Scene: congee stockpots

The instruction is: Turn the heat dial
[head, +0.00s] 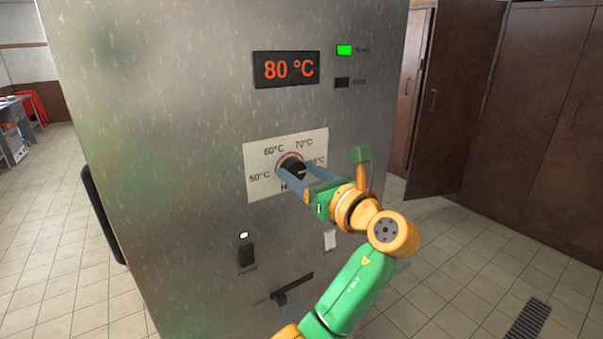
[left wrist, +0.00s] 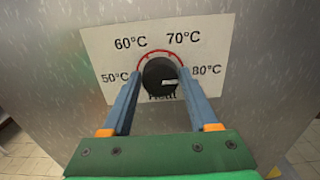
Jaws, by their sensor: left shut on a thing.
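The black heat dial (head: 291,164) sits on a white scale plate (head: 262,154) marked 50, 60, 70 and 80 °C on the steel front. My left gripper (head: 293,170) is shut on the dial, one blue finger on each side. In the left wrist view the dial (left wrist: 158,78) shows between the fingertips (left wrist: 160,82), and its white mark points right, toward 80 °C. The display (head: 286,69) above reads 80 °C in red. The word under the dial is partly hidden. My right gripper is in neither view.
A green lamp (head: 344,50) is lit at the upper right of the panel, above a dark one (head: 342,83). A black switch (head: 247,255), a white switch (head: 330,240) and a dark lever (head: 292,289) sit below the dial.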

